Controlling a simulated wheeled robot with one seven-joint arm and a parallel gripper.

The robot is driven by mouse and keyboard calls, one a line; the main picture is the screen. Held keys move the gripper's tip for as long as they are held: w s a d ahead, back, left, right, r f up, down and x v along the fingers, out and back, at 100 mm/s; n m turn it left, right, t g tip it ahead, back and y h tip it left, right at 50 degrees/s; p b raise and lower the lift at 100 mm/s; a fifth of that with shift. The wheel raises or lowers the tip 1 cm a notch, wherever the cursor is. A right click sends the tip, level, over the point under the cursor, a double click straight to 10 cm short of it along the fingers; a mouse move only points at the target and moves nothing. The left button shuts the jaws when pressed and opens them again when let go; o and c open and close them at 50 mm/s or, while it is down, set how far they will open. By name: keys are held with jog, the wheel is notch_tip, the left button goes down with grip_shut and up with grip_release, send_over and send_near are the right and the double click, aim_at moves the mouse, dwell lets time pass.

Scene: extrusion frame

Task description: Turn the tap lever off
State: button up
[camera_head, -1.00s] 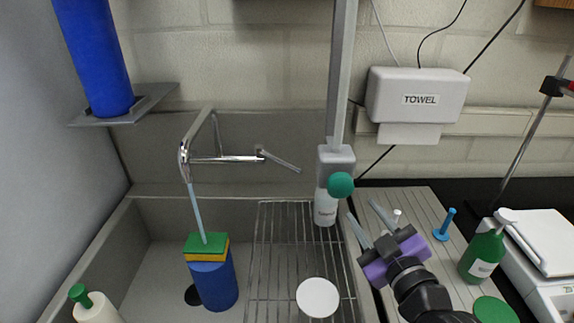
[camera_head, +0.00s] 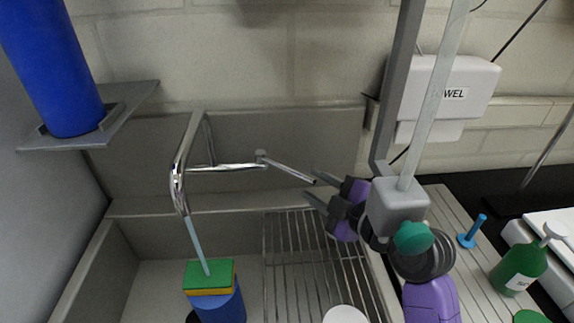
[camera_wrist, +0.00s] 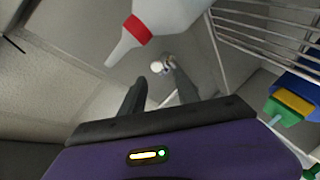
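The chrome tap (camera_head: 178,175) stands at the back of the sink, and a pale blue stream of water (camera_head: 198,245) runs from its spout. Its thin lever (camera_head: 287,171) slants right and down from the crossbar's end. My gripper (camera_head: 310,183) is open at the lever's free end, one finger above and one below it in the head view. In the wrist view the lever's end shows small beyond and between the two fingers (camera_wrist: 160,92). I cannot tell whether they touch it. Nothing is held.
A white bottle with a red collar (camera_wrist: 140,30) is close to the fingers in the wrist view. A wire rack (camera_head: 285,270) lies beneath my gripper.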

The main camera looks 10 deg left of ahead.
aim_at(302, 178)
jog(key=shift+p+x, duration=0.95)
jog(key=shift+x, duration=2.9)
grip_shut()
